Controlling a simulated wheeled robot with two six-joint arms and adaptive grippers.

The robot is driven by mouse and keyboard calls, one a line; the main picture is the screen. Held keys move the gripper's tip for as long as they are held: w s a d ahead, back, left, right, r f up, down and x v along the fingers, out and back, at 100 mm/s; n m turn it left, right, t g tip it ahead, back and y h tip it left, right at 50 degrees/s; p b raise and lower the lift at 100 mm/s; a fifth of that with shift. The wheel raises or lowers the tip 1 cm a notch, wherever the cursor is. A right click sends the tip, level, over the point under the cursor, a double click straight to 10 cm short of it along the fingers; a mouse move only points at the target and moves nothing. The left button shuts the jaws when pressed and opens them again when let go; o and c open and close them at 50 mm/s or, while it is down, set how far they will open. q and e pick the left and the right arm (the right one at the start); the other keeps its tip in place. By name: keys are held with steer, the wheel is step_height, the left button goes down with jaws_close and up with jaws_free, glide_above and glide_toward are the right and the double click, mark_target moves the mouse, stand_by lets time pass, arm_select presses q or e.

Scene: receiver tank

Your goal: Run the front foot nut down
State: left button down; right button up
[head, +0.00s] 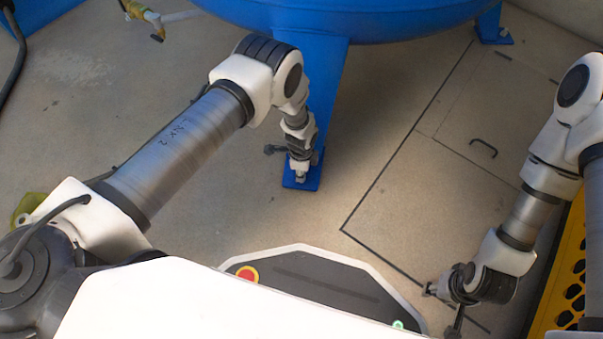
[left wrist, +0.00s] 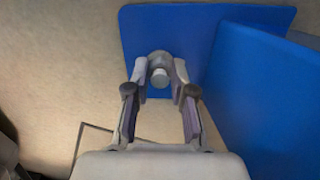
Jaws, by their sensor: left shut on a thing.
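The front foot is a blue plate (head: 289,182) on the floor under a blue tank leg (head: 328,85). In the left wrist view the foot plate (left wrist: 205,20) shows a pale round nut on a stud (left wrist: 160,72). My left gripper (head: 301,172) points down over the plate. In the left wrist view its two fingertips (left wrist: 160,75) are shut on the nut from both sides, beside the leg. The nut's lower part is hidden. My right gripper (head: 445,305) hangs low at the lower right, away from the foot; its fingertips are not clear.
The blue tank (head: 345,18) hangs over the top of the head view. Another blue foot (head: 493,28) stands at the upper right. A floor hatch with a handle (head: 483,147) lies right of the leg. A yellow perforated panel (head: 565,270) is at the far right. The middle floor is clear.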

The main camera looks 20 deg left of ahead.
arm_select(q)
steer(key=m, duration=0.7)
steer(key=c, duration=0.9)
jaws_free()
